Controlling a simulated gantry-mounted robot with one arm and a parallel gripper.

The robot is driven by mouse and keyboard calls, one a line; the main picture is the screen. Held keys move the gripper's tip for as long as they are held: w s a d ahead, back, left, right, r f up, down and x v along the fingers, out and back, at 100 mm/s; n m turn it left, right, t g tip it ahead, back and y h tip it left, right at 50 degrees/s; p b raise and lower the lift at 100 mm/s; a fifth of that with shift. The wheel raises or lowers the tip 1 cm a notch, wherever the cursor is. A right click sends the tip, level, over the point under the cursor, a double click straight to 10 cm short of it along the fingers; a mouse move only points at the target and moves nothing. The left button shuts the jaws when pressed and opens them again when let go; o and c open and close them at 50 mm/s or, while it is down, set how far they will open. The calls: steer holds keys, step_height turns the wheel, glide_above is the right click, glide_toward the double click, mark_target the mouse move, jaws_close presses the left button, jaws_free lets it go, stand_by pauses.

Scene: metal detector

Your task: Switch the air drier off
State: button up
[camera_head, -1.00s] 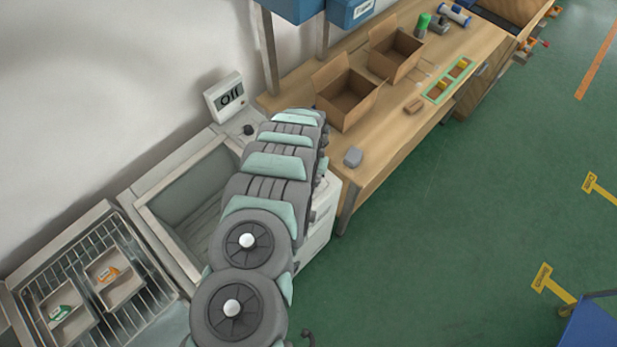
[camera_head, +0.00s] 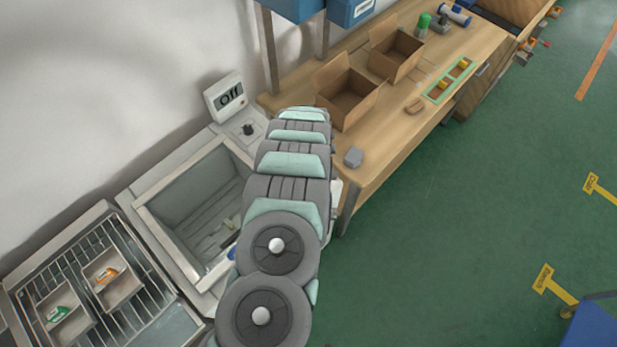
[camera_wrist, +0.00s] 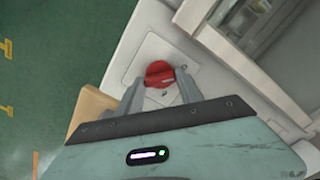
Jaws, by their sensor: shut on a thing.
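A red knob (camera_wrist: 158,71) sits on a pale square plate (camera_wrist: 138,66) on a white panel in the wrist view. My gripper (camera_wrist: 160,84) has one finger on each side of the knob and is shut on it. In the head view my arm hides the gripper and the red knob. The machine with the open basin (camera_head: 150,222) carries a white display (camera_head: 226,97) that reads "Off". A small black knob (camera_head: 248,129) stands on the panel beside the display.
A wire rack (camera_head: 60,262) with two small trays lies left of the basin. A wooden table (camera_head: 385,150) at the right holds two open cardboard boxes (camera_head: 350,118) and a grey block (camera_head: 353,158). Green floor (camera_head: 460,240) is free at the right.

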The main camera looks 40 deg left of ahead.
steer(key=o, duration=1.4)
steer(key=shift+r, duration=0.1)
step_height(320, 180, up, 11)
steer(key=shift+f, duration=0.15)
